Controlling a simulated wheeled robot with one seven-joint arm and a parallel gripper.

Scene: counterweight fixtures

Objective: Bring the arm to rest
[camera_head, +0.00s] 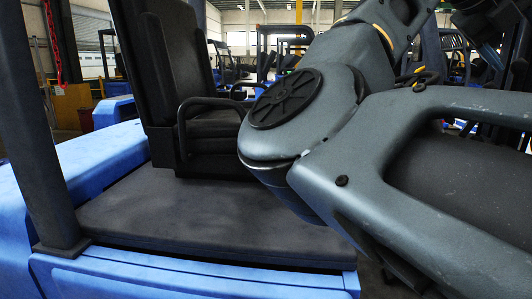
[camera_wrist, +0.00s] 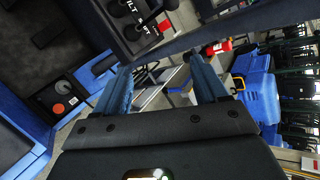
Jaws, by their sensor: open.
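My gripper (camera_wrist: 162,78) shows in the wrist view with its two blue-grey fingers spread wide apart. Nothing is held between them; a pale strip and dark cables show in the gap, beyond the fingers. In the head view my grey arm fills the right half and bends in front of a blue forklift (camera_head: 110,158). I cannot make out the gripper clearly in the head view. The forklift's black seat (camera_head: 163,75) and dark flat cover (camera_head: 200,215) are left of my arm. Much behind my arm is hidden.
A control panel with black levers (camera_wrist: 130,22) lies above the fingers in the wrist view. A panel with an orange-red button (camera_wrist: 58,108) is at left. A dark post (camera_head: 35,130) stands at left in the head view. More forklifts stand behind.

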